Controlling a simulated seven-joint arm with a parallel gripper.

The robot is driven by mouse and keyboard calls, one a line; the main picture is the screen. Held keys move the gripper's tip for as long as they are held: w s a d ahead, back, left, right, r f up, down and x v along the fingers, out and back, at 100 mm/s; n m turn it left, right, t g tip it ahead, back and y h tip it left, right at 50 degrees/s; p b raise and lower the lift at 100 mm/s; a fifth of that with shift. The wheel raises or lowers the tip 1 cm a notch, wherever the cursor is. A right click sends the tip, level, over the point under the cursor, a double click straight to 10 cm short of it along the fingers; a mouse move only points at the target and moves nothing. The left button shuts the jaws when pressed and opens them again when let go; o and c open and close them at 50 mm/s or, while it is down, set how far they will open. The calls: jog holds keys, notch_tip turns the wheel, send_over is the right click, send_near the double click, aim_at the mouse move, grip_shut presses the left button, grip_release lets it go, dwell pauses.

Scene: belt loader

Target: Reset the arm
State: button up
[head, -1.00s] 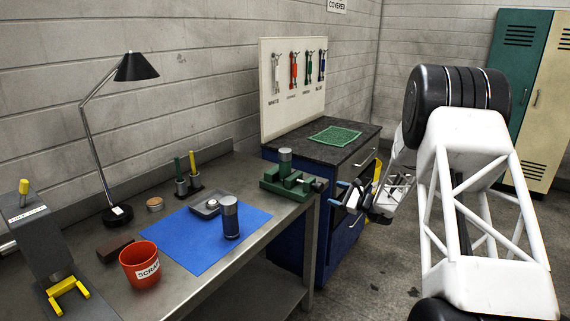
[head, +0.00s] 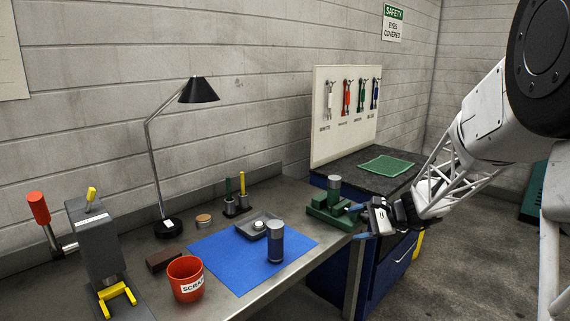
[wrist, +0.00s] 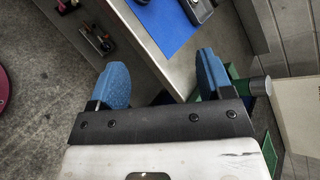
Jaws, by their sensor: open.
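My gripper (head: 358,222) is open and empty in the head view, in front of the bench's right end, near the green vise (head: 328,208). In the wrist view its two blue fingertips (wrist: 158,82) are spread apart with nothing between them. The vise has a grey cylinder (head: 334,184) upright at its top; part of the vise and the cylinder also show at the right of the wrist view. The blue mat (head: 218,263) lies on the bench to the left of my gripper.
On the bench (head: 130,262) stand a dark cylinder (head: 275,243), a grey tray (head: 250,227), a red scrap bucket (head: 186,281), a lamp (head: 198,90) and a press (head: 95,245). A blue cabinet (head: 385,262) with a green mat (head: 386,165) stands behind my gripper.

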jog(key=s+a+r+n+g+h, duration=0.2)
jog(key=s+a+r+n+h, duration=0.1)
jog(key=s, duration=0.8)
jog(key=s+a+r+n+g+h, duration=0.1)
jog(key=s+a+r+n+h, duration=0.15)
jog(key=s, duration=0.85)
jog(key=s+d+n+h, duration=0.1)
jog(key=s+n+h, duration=0.2)
jog(key=s, duration=0.6)
jog(key=s+d+n+t+h, duration=0.1)
jog(key=s+n+h, duration=0.2)
jog(key=s, duration=0.7)
jog(key=shift+d+h, duration=0.35)
jog(key=shift+n, duration=0.25)
